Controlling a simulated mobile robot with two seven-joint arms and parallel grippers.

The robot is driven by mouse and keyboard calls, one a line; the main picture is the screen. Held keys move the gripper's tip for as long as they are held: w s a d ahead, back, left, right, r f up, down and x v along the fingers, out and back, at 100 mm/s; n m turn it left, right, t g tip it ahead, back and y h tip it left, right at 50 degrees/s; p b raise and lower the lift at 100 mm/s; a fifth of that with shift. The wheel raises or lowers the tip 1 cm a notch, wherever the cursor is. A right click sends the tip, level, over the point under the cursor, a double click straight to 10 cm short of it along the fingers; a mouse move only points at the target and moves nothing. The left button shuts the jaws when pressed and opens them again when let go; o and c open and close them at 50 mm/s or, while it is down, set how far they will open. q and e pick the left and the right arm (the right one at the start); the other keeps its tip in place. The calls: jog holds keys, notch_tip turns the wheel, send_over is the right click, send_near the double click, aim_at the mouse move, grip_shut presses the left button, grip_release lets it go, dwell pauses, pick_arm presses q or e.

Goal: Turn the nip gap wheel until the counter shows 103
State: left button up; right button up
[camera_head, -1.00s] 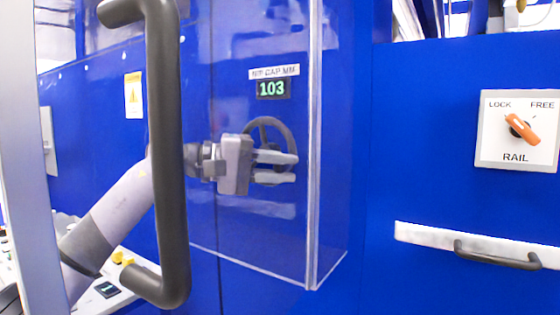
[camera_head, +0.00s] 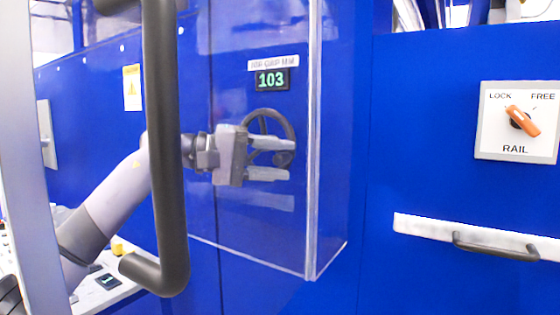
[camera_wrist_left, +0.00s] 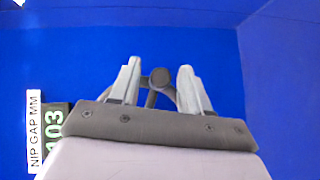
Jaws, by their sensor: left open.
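The dark nip gap wheel (camera_head: 291,130) is on the blue panel behind a clear guard. The counter (camera_head: 271,79) above it reads 103 in green. My left gripper (camera_head: 286,159) is open in front of the wheel's lower part. In the left wrist view, a dark round part of the wheel (camera_wrist_left: 160,78) shows between the spread fingers (camera_wrist_left: 160,70), with clear space on both sides. The counter also shows there, sideways (camera_wrist_left: 54,125). The gripper hides part of the wheel. My right gripper is not in view.
A large dark vertical handle (camera_head: 165,160) stands in front of my left arm. The clear guard (camera_head: 312,200) has an edge right of the wheel. Farther right are a RAIL switch (camera_head: 519,122) with an orange knob and a drawer handle (camera_head: 497,247).

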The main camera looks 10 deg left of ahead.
pick_arm(q)
jog(key=v, duration=0.6)
jog(key=shift+a+b, duration=0.15)
jog(key=shift+b, duration=0.2)
jog(key=shift+s, duration=0.1)
